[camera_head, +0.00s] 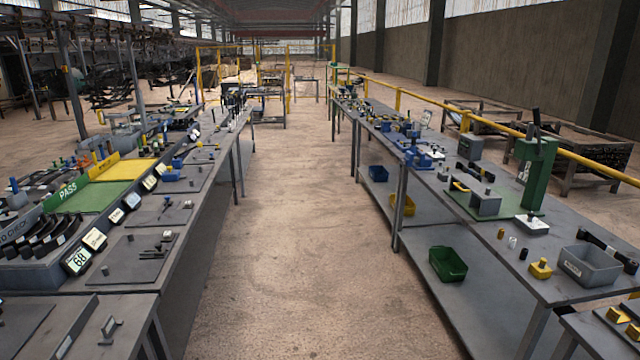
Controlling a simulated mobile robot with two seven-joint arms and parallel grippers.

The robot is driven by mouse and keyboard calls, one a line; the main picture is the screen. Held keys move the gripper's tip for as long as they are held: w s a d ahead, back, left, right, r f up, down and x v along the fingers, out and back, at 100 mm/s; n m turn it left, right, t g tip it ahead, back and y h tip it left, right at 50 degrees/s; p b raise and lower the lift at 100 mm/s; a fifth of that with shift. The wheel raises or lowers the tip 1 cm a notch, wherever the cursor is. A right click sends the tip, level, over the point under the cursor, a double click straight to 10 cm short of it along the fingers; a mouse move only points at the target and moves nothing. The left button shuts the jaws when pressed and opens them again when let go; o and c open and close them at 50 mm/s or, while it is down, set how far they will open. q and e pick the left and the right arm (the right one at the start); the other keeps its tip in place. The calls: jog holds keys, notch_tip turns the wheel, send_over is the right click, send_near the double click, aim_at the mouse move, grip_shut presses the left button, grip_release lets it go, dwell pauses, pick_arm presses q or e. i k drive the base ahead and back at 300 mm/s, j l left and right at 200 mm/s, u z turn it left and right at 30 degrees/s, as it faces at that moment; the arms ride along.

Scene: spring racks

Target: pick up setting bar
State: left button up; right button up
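I cannot tell for sure which item is the setting bar. On the left bench, small dark bar-like pieces (162,243) lie on a dark grey mat (128,262). Another small dark tool (167,206) lies on the mat behind it. A small metal piece (109,326) stands on the plate at the near left. A dark elongated object (606,248) lies on the right bench by a grey bin. Neither of my grippers is in view, and no arm shows.
A left bench (196,225) and a right bench (452,238) flank a clear aisle (285,220). The right one carries a green press (535,172) and a grey bin (588,266). A green bin (447,264) sits on its lower shelf. A yellow rail (490,127) runs behind.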

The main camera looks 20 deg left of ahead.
aim_at(66, 342)
jog(key=i+u, duration=0.4)
jog(key=i, duration=1.1)
jog(key=i+l+u, duration=0.1)
jog(key=i+u, duration=0.25)
jog(key=i+l+u, duration=0.2)
jog(key=i+u, duration=0.15)
jog(key=i, duration=0.15)
jog(key=u, duration=1.8)
